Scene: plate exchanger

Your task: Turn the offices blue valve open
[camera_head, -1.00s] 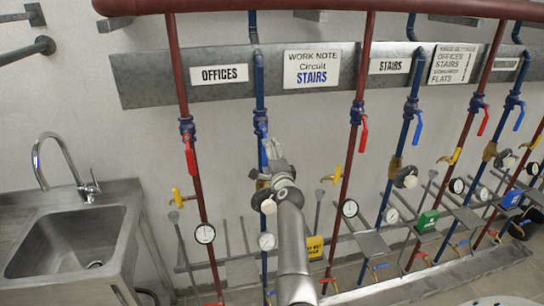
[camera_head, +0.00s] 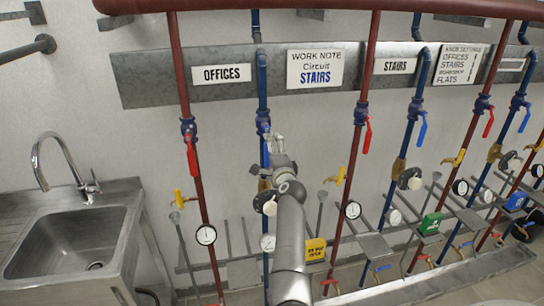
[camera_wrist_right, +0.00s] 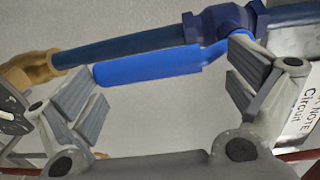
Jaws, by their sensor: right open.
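The blue OFFICES valve (camera_head: 263,122) sits on the blue pipe right of the OFFICES sign (camera_head: 221,74). Its handle is mostly hidden behind my right gripper (camera_head: 275,140) in the head view. In the right wrist view the blue handle (camera_wrist_right: 150,68) lies nearly along the pipe, with the valve body (camera_wrist_right: 222,22) at its right end. My right gripper (camera_wrist_right: 165,90) is open, with one finger on each side in the picture and the handle crossing the gap between them. I cannot tell whether a finger touches the handle. My left gripper is not in view.
A red pipe with a red-handled valve (camera_head: 191,150) stands close to the left. Another red-handled valve (camera_head: 367,132) is to the right. A brass fitting (camera_wrist_right: 28,70) is on the blue pipe. Gauges and levers crowd below. A sink (camera_head: 70,240) stands at left.

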